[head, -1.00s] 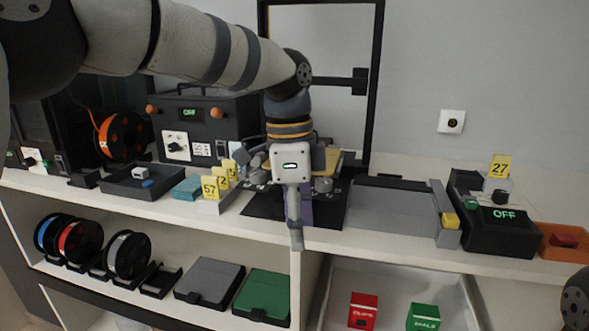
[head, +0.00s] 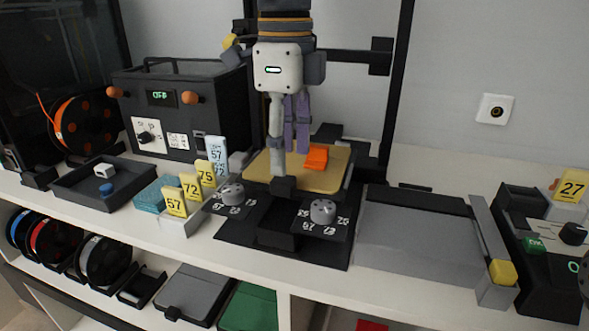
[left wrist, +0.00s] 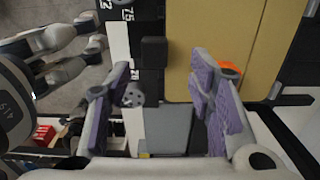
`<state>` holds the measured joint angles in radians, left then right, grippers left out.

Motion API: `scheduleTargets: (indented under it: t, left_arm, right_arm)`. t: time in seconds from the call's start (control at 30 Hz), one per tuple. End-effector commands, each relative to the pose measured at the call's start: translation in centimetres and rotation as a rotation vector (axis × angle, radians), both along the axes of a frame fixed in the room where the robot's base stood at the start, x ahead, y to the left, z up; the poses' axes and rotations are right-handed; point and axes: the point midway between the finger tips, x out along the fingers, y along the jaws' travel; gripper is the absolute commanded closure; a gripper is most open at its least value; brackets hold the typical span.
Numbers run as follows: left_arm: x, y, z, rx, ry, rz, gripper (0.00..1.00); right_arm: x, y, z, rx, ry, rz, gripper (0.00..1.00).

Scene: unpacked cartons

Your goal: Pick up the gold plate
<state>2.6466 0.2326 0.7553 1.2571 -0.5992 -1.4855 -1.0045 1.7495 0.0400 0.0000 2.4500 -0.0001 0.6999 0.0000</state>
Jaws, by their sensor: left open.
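The gold plate (head: 264,168) lies flat on a black machine bed in the head view, with an orange piece (head: 317,158) on it. My left gripper (head: 287,158) points down over the plate and hides part of it. Its purple-padded fingers are apart with nothing between them. In the left wrist view, the plate (left wrist: 215,40) fills the upper right, beyond the open left fingers (left wrist: 158,85). I cannot tell from these views how high the fingers are above the plate.
Two grey dials (head: 323,211) stand before the plate. Yellow number tags (head: 174,201) and a teal block (head: 155,194) sit left of it. An upright black frame (head: 397,100) rises behind. A grey slab (head: 415,240) lies to the right.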

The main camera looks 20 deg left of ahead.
Motion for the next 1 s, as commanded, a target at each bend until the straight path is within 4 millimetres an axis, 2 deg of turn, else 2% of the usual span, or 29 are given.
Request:
scheduleTargets:
  t: [0.1,0.2,0.47,0.67,0.7,1.0]
  left_arm:
    - [-0.9,0.2,-1.8,-0.001,-0.004,-0.001,0.52]
    - [-0.7,0.1,-3.5,0.000,-0.004,-0.001,0.52]
    - [-0.6,0.1,-4.2,0.000,-0.004,0.001,0.52]
    - [-0.6,0.1,-4.1,0.000,-0.003,0.001,0.97]
    - [-0.6,0.1,-4.1,0.000,-0.003,0.001,1.00]
    - [-0.6,0.1,-4.0,0.000,-0.004,0.001,1.00]
  right_arm:
    - [0.9,0.0,0.8,0.000,-0.033,0.000,1.00]
    - [0.9,0.0,0.8,0.000,-0.033,0.000,1.00]
    - [0.8,0.0,0.7,0.000,-0.030,0.000,1.00]
    - [0.8,0.0,0.7,0.000,-0.030,0.000,1.00]
    - [0.8,0.0,0.7,0.000,-0.030,0.000,1.00]
    - [0.8,0.0,0.7,0.000,-0.030,0.000,1.00]
